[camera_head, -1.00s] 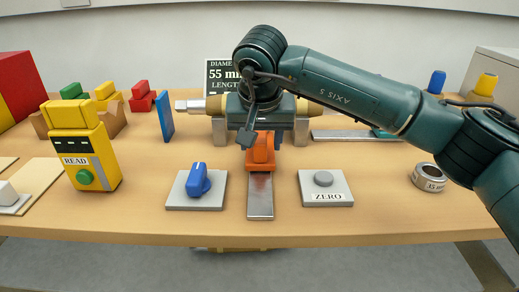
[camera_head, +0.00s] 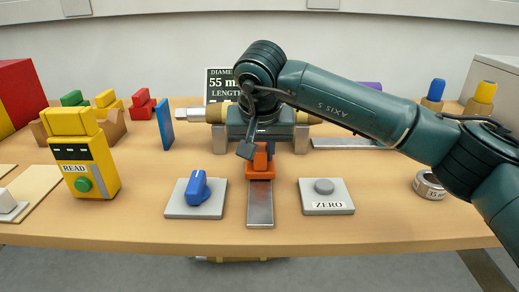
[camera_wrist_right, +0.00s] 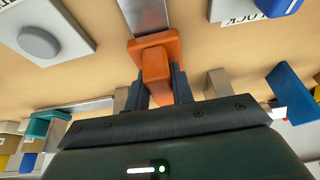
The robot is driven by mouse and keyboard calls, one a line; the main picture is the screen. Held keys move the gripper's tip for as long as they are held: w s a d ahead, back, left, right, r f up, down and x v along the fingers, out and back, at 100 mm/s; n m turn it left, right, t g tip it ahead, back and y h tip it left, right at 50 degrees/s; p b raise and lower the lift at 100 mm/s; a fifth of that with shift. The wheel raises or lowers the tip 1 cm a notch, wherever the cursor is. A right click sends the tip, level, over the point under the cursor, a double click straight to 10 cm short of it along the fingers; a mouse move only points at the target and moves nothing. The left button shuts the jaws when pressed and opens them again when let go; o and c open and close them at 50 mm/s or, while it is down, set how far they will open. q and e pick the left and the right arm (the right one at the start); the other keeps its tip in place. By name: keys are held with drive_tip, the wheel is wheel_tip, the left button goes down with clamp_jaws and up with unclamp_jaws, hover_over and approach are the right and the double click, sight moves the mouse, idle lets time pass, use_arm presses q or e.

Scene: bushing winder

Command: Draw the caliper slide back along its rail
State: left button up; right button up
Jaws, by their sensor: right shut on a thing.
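The orange caliper slide (camera_head: 261,173) sits at the far end of the visible part of its grey metal rail (camera_head: 260,206). In the right wrist view, the slide (camera_wrist_right: 154,48) has a flat base and a raised handle, and the rail (camera_wrist_right: 146,14) runs away from it. My right gripper (camera_wrist_right: 157,90) is shut on the handle, one dark finger on each side. In the head view my right gripper (camera_head: 259,150) is mostly hidden by its own wrist. My left gripper is out of view.
A blue knob (camera_head: 198,187) on a plate stands left of the rail. A ZERO button (camera_head: 324,186) stands right. A yellow READ device (camera_head: 85,160) is farther left; a metal ring (camera_head: 430,185) lies right. Behind the slide is a shaft fixture (camera_head: 216,112). The table in front is clear.

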drive_tip(key=shift+c, duration=0.7)
drive_tip(key=shift+s+b, duration=1.5)
drive_tip(key=shift+s, duration=3.5)
drive_tip(key=o, duration=1.1)
drive_tip(key=shift+c, duration=0.2)
